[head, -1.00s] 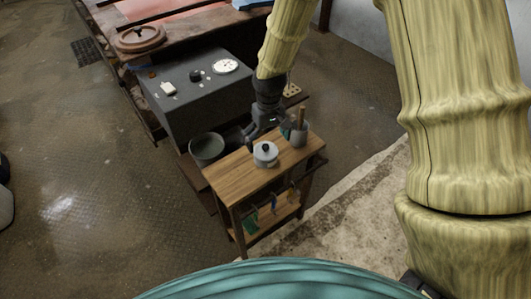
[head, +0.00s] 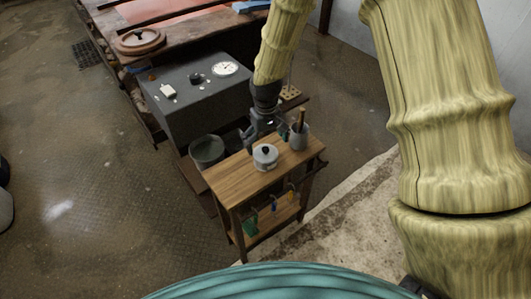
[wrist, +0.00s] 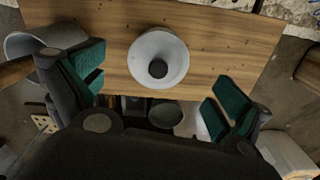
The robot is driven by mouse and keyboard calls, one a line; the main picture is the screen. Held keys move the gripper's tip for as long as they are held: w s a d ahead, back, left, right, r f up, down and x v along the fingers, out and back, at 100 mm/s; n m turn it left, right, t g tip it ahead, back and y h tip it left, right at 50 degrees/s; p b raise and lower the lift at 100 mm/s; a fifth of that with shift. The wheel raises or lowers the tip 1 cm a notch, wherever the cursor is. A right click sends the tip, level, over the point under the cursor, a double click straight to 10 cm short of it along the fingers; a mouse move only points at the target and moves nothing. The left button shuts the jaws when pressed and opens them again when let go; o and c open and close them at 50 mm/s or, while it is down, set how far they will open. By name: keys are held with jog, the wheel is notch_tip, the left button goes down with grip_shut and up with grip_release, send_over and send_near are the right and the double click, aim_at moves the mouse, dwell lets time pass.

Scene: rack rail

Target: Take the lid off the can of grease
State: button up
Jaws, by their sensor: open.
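The can of grease (head: 264,162) is a small pale grey pot standing upright on a wooden side table (head: 236,181). Its lid (head: 265,150) is on top and has a round black knob. In the wrist view the lid (wrist: 174,50) is seen from above, with the knob (wrist: 158,68) at its middle. My gripper (head: 262,136) hangs just behind the can, above the table's far edge. In the wrist view my gripper (wrist: 152,92) is open and empty. Its green-padded fingers are wide apart to either side, and the can shows between and beyond them, apart from both.
A grey holder (head: 299,138) with upright tools stands at the table's back right, close to my gripper. A grey bucket (head: 207,150) is left of the table. A dark box (head: 199,105) with a gauge stands behind. The table's front left is clear.

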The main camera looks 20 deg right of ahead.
aim_at(266, 150)
jog(key=shift+f, duration=2.1)
jog(key=shift+s, duration=0.15)
jog(key=c, duration=1.7)
jog(key=shift+s, duration=0.1)
jog(key=shift+c, duration=1.2)
